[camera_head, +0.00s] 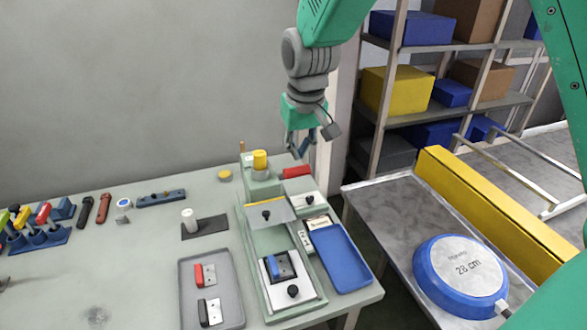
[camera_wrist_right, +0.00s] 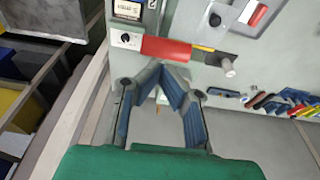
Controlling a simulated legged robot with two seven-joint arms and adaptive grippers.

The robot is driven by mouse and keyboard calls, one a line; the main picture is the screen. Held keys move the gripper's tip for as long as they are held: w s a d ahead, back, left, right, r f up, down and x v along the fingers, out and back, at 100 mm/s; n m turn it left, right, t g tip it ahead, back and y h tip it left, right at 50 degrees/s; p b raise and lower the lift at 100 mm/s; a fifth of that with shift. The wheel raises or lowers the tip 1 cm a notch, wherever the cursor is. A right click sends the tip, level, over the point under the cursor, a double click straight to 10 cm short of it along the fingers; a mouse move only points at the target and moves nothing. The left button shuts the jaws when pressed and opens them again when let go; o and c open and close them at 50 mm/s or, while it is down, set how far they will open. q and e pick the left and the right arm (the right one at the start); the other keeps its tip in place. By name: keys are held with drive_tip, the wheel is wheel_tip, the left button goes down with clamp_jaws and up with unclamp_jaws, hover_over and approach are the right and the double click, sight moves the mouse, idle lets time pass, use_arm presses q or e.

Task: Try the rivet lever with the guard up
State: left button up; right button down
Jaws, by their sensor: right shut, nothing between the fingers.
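The rivet lever, a red bar (camera_head: 296,171), sticks out to the right of the rivet station at the table's back edge. It also shows in the right wrist view (camera_wrist_right: 180,51), just beyond my fingertips. A pale panel with a yellow top edge (camera_head: 280,211), likely the guard, stands tilted over the middle of the station; I cannot tell its exact position. My right gripper (camera_head: 302,154) is shut and empty above and behind the lever. In the wrist view its fingertips (camera_wrist_right: 172,70) meet close to the lever; contact cannot be told. My left gripper is out of view.
A yellow cylinder (camera_head: 260,159) stands beside the lever. A fixture (camera_head: 308,291) holds a blue and black part at the front. A blue tray (camera_head: 341,258) and grey tray (camera_head: 228,310) flank it.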

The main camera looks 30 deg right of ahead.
sight(298, 168)
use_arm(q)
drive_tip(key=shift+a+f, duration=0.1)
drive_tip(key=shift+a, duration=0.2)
use_arm(e)
drive_tip(key=shift+a+r, duration=0.1)
drive_tip(key=shift+a, duration=0.3)
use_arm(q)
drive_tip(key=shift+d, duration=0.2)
use_arm(e)
drive_tip(key=shift+d+f, duration=0.25)
drive_tip(key=shift+f, duration=0.05)
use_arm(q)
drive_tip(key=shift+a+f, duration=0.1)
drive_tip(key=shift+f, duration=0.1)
use_arm(e)
drive_tip(key=shift+a+f, duration=0.15)
drive_tip(key=shift+f, duration=0.15)
